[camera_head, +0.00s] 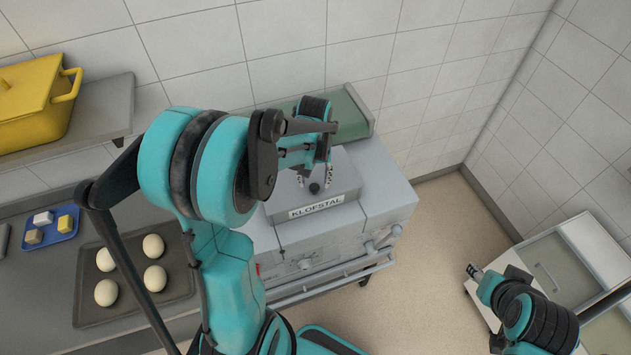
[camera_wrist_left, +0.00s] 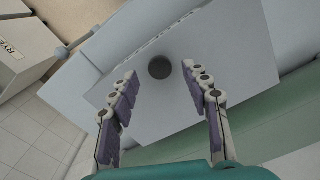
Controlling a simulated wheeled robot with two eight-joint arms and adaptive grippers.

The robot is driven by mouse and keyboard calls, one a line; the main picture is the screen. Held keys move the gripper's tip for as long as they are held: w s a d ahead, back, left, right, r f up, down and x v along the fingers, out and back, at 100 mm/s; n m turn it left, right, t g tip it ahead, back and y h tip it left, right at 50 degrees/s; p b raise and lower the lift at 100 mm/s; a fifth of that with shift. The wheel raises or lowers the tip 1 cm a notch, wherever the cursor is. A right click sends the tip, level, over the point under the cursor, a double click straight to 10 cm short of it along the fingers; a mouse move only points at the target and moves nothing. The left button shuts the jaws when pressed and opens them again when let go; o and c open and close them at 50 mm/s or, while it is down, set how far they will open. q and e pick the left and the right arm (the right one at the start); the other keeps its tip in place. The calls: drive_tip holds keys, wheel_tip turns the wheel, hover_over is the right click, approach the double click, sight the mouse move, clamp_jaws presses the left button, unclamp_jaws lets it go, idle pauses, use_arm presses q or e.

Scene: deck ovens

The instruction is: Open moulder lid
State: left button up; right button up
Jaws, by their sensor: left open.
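The moulder (camera_head: 330,227) is a light grey machine labelled KLOFSTAL. Its lid (camera_head: 345,180) lies on top and looks shut, with a dark round knob (camera_head: 314,188). My left gripper (camera_head: 314,182) is over the lid with its fingers spread to either side of the knob. In the left wrist view the knob (camera_wrist_left: 160,67) sits just beyond the open fingertips (camera_wrist_left: 158,70), roughly centred between them; I cannot tell if anything touches. The lid's flat grey surface (camera_wrist_left: 235,50) fills much of that view. My right gripper (camera_head: 474,270) is at the lower right, far from the moulder.
A green belt (camera_head: 352,117) lies behind the moulder. On the left, a dark tray (camera_head: 130,309) holds several dough balls beside a blue tray (camera_head: 52,238) with small blocks. A yellow pot (camera_head: 30,105) stands on a shelf. A white drawer cabinet (camera_head: 560,255) stands right, with open floor between.

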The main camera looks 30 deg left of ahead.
use_arm(q)
drive_tip(key=shift+w+f, duration=0.1)
drive_tip(key=shift+f, duration=1.05)
drive_tip(key=shift+c, duration=0.4)
clamp_jaws()
